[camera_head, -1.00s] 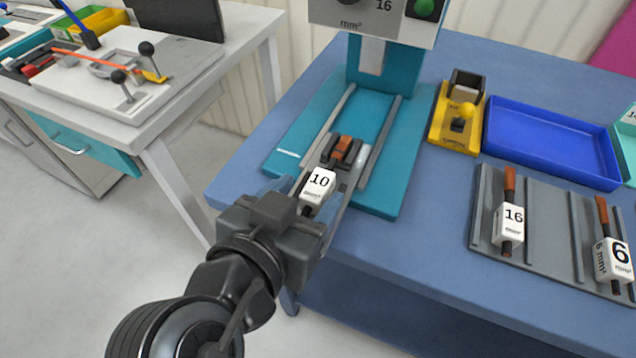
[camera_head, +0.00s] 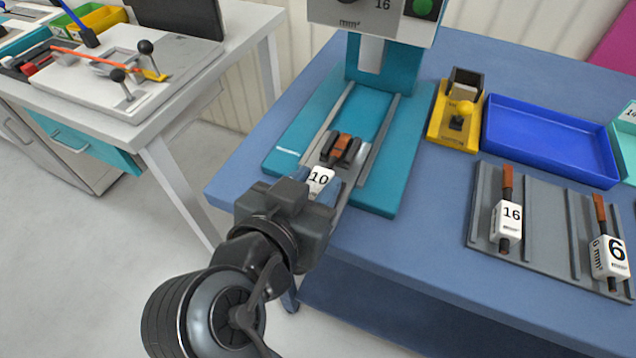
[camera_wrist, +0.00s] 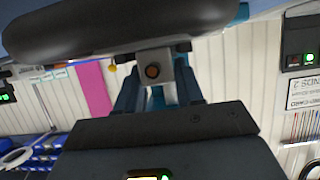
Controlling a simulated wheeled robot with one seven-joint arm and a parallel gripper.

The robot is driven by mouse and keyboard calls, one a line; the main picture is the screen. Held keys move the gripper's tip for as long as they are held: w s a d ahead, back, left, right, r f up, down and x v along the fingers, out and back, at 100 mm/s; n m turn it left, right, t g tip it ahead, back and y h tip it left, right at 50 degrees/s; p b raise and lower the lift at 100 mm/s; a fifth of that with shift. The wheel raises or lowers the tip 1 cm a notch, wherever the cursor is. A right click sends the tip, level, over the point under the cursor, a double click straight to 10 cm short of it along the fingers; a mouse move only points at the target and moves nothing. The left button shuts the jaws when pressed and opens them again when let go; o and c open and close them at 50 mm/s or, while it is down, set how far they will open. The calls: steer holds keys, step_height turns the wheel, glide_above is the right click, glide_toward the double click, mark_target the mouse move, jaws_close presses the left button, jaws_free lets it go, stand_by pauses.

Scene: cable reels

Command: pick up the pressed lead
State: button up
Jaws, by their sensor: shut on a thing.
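The lead with the white tag marked 10 (camera_head: 319,178) is at the front of the teal press (camera_head: 410,150). A brown-orange part (camera_head: 342,142) shows just beyond the tag, between dark blocks on the press bed. My gripper (camera_head: 318,188) comes from the front and is shut on the tagged lead; its body hides the tag's lower part. In the wrist view the blue fingers (camera_wrist: 157,90) stand on either side of a pale block (camera_wrist: 153,68) with a round orange-brown centre. I cannot tell whether the lead is clear of the press bed.
A grey rack (camera_head: 540,215) at right holds leads tagged 16 (camera_head: 508,218) and 6 (camera_head: 609,255). A blue tray (camera_head: 550,140) and a yellow device (camera_head: 455,120) stand behind it. A white bench (camera_head: 150,95) is at left, with open floor before it.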

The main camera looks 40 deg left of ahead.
jaws_close()
steer(key=shift+r, duration=0.1)
